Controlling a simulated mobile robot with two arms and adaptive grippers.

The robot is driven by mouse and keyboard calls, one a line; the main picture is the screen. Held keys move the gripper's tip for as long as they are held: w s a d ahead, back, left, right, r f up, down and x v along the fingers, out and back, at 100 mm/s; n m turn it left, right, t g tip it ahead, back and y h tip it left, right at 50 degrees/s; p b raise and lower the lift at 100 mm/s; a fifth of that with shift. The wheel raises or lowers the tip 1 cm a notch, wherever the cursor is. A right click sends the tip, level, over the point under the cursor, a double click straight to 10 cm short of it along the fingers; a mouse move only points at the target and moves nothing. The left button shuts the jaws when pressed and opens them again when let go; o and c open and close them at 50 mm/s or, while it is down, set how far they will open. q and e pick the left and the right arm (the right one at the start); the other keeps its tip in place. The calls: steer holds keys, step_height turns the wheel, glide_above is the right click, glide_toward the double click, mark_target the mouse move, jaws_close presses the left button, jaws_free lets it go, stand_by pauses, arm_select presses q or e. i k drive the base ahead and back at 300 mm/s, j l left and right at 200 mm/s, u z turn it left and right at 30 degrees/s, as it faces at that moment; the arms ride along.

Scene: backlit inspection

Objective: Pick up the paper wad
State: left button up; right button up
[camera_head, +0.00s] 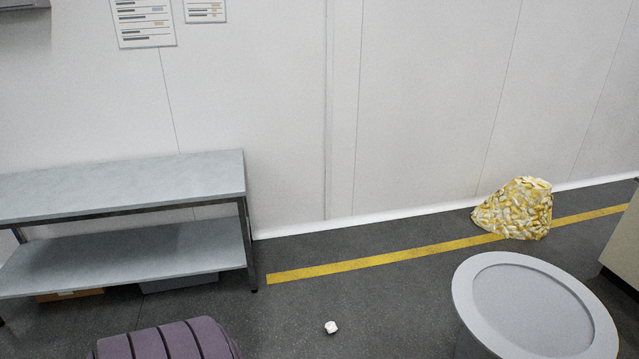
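A small white paper wad (331,327) lies on the dark grey floor, near the bottom centre of the head view. It is right of the purple ribbed object and left of the round grey-topped object. Nothing touches it. Neither of my grippers is in view.
A two-tier grey metal bench (120,188) stands against the wall at left, with boxes beneath it. A purple ribbed object (170,340) is at bottom left. A round grey-rimmed object (465,290) stands at lower right. A bag of yellow-white pieces (515,208) sits by the wall.

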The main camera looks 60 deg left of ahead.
mark_target(330, 327)
steer(key=u, duration=1.7)
